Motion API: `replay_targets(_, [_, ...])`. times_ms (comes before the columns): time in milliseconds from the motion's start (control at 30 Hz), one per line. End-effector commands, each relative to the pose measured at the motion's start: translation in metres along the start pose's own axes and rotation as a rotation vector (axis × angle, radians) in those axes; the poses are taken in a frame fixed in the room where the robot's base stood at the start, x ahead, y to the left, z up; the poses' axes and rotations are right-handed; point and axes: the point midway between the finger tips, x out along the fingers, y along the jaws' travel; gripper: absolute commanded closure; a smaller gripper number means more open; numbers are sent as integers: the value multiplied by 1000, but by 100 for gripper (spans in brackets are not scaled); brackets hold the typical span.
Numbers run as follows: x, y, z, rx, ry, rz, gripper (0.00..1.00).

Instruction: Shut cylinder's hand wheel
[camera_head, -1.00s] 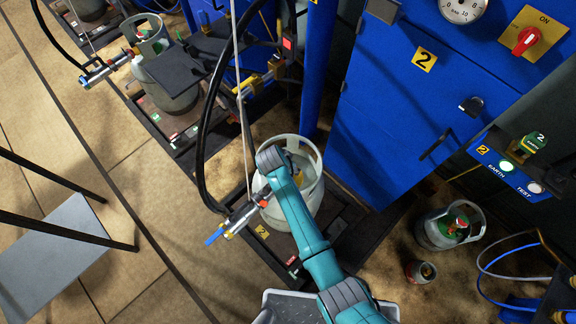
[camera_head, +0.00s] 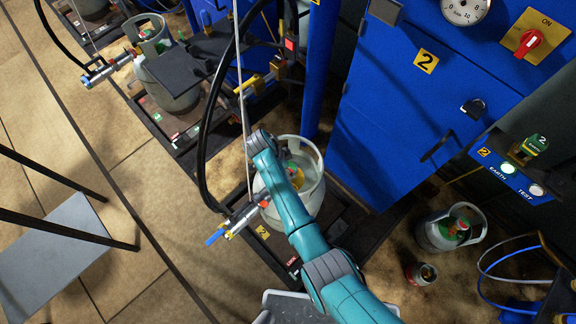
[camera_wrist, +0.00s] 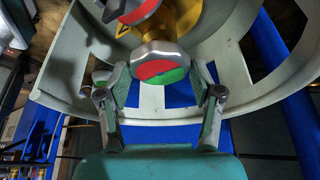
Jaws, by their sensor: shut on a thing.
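The pale grey-green gas cylinder (camera_head: 309,195) stands on the dark scale platform near the middle of the head view. My teal arm passes over it and hides much of its top. In the wrist view, the hand wheel (camera_wrist: 160,68) is a silver knob with a face split into red and green, in front of the brass valve. My gripper (camera_wrist: 160,82) has one finger on each side of the hand wheel and is shut on it. The cylinder's collar (camera_wrist: 70,75) curves around behind the fingers. In the head view the gripper is hidden by the arm.
A second cylinder (camera_head: 180,92) stands on the scale at upper left. A small cylinder (camera_head: 440,236) and a red can (camera_head: 424,273) stand at right. The blue cabinet (camera_head: 400,130) is behind.

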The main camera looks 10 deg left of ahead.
Motion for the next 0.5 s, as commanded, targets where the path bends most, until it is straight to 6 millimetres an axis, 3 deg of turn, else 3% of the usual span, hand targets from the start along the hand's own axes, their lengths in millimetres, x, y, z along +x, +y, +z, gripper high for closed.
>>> replay_targets(500, [0, 0, 1, 37, -2, 16, 70])
